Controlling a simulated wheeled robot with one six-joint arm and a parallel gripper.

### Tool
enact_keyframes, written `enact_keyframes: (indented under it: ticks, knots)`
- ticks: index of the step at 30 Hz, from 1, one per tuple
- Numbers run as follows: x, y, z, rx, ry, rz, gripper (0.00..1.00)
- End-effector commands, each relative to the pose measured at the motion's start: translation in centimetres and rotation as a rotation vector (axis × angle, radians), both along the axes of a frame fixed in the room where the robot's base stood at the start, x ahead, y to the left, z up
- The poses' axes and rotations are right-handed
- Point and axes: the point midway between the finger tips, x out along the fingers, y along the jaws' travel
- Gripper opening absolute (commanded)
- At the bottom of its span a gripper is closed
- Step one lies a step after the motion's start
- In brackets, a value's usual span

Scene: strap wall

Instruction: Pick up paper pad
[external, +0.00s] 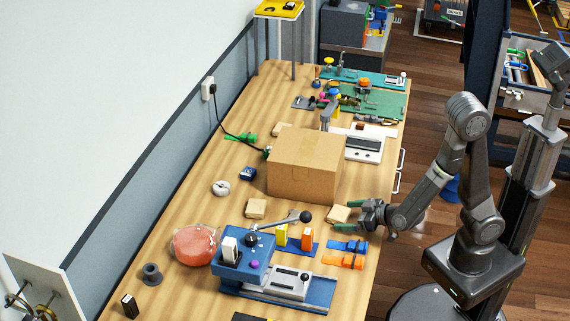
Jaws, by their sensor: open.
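A small cream pad (338,214), which looks like a paper pad, lies on the wooden workbench (205,165) near its right edge. My gripper (366,215) is open and empty, with its fingers pointing left toward this pad. The fingertips are just to the right of the pad, and I cannot tell whether they touch it. A similar cream pad (256,208) lies further left, in front of the cardboard box. Another cream pad (282,129) lies behind the box and is partly hidden.
Orange and blue clamps (347,254) lie close to my gripper. A bag of pink contents (194,246) sits at left.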

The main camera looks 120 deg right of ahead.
Motion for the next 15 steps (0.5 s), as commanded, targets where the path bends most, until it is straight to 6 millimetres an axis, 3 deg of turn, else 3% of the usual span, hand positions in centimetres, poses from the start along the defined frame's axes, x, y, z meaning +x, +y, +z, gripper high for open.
enact_keyframes:
  ticks: [10, 15]
  knots:
    - [0.44, -0.67, -0.33, 0.000, 0.000, 0.000, 0.93]
    - [0.44, -0.66, -0.33, 0.000, 0.000, 0.000, 0.59]
